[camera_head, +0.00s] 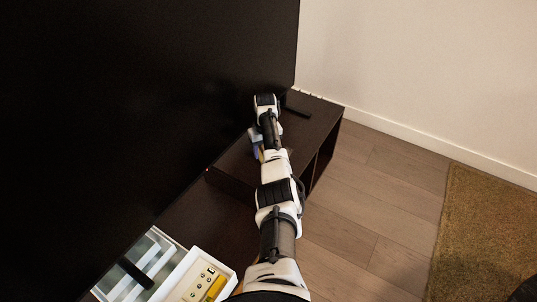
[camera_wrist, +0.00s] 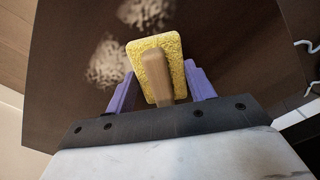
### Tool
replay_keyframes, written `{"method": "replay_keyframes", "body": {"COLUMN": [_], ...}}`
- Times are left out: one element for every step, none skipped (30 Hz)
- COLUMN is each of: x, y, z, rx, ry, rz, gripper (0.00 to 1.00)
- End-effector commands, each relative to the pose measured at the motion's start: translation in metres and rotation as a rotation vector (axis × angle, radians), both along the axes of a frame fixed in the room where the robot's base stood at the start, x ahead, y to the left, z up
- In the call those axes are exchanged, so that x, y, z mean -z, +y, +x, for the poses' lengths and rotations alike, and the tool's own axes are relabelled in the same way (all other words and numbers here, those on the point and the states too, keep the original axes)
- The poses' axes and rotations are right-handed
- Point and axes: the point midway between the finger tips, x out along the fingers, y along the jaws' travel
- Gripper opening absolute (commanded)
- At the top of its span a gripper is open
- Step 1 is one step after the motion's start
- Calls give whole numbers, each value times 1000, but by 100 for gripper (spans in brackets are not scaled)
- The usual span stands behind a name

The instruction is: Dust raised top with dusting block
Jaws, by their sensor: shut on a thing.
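The dusting block (camera_wrist: 172,45) is a yellow, rough-faced pad with a wooden handle. In the wrist view my gripper (camera_wrist: 160,76) has its purple fingers on either side of the block and is shut on it. The raised top (camera_wrist: 235,55) is a dark brown surface beyond the block. Two pale, grainy dust patches show on it, one at the upper middle (camera_wrist: 146,12) and one left of the block (camera_wrist: 110,64). In the head view the raised top (camera_head: 328,112) lies under my arm, and my gripper (camera_head: 256,146) is partly hidden. I cannot tell whether the block touches the top.
A large black panel (camera_head: 130,90) stands along the left of the raised top. A dark flat object (camera_head: 298,104) lies near its far end. A white tray (camera_head: 200,278) with small items sits at the bottom of the head view. Wood floor and a rug (camera_head: 485,225) are at right.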

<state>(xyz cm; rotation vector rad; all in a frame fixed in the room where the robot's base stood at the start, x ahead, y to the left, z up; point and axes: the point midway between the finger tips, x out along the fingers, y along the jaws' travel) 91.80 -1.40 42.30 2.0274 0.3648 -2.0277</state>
Motion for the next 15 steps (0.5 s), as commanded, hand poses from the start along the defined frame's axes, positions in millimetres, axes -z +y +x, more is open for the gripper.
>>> {"method": "replay_keyframes", "body": {"x": [3, 3, 4, 5, 4, 4, 4, 5, 4, 4, 4, 4, 3, 3, 2], "y": [-1, -2, -3, -4, -5, -6, -6, -7, -8, -9, -9, -10, -11, -11, -12], "z": [2, 3, 5, 6, 7, 9, 10, 11, 12, 14, 15, 16, 16, 17, 17], "rx": [0, 0, 1, 1, 1, 1, 1, 1, 1, 1, 0, 0, 0, 0, 0], "ry": [-1, -2, -1, -1, -2, -3, -3, -1, -2, -2, -2, -2, -1, -1, -1], "rz": [-1, 0, -1, -1, -2, -1, -1, -1, 0, 0, 0, 0, -1, 0, 0], "gripper": [33, 33, 33, 33, 33, 33, 33, 33, 33, 33, 33, 33, 33, 33, 33]}}
